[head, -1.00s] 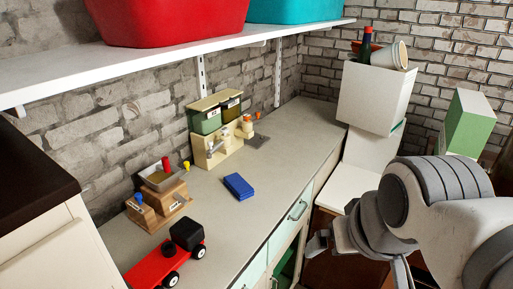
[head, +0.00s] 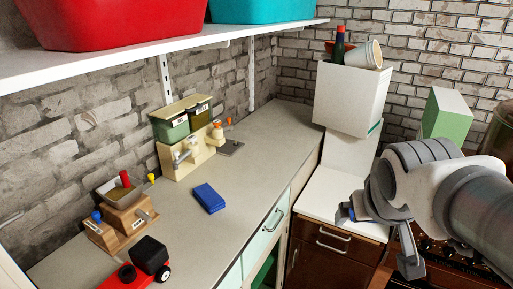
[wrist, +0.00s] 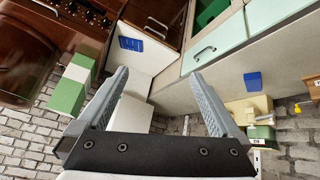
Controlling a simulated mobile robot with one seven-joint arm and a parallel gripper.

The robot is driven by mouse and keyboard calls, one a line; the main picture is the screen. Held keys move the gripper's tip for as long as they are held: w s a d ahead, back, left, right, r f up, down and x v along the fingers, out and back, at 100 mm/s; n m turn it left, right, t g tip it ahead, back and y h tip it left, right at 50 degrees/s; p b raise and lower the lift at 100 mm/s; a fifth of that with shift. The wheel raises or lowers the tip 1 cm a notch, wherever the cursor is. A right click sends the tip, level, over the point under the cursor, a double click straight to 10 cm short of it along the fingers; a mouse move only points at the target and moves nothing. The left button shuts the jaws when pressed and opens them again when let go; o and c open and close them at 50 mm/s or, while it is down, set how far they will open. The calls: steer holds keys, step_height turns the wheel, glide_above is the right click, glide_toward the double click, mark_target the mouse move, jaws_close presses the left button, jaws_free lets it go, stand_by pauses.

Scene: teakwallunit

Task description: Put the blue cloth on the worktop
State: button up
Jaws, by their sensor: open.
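A flat, folded-looking blue piece (head: 209,197) lies on the grey worktop (head: 180,240); it also shows in the wrist view (wrist: 253,81). A second, darker blue piece with stripes (wrist: 130,44) lies on the lower white cabinet top in the wrist view. In the head view only a bit of blue shows there beside my finger. I cannot tell for certain which piece is the cloth. My gripper (head: 378,240) is open and empty, in front of the white cabinet top; in the wrist view its fingers (wrist: 160,75) are apart from both blue pieces.
A red toy truck (head: 133,277), wooden toy blocks (head: 124,218) and a toy kitchen-like set (head: 185,150) stand along the worktop. A white box (head: 350,97) stands at the far end. A shelf (head: 120,62) with bins hangs above. The worktop's front half is mostly clear.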

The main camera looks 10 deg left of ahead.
steer(key=w+a+f+n+t+b, duration=0.2)
steer(key=w+a+f, duration=0.15)
steer(key=w, duration=0.65)
steer(key=n+y+b, duration=0.4)
steer(key=n+y, duration=0.2)
steer(key=y, duration=0.4)
glide_toward(209, 195)
steer(key=b+x, duration=0.2)
steer(key=x, duration=0.2)
steer(key=shift+w+a+f, duration=0.1)
steer(key=shift+w+a, duration=0.15)
steer(key=shift+w, duration=0.1)
steer(key=shift+x, duration=2.95)
steer(key=shift+s+f, duration=0.1)
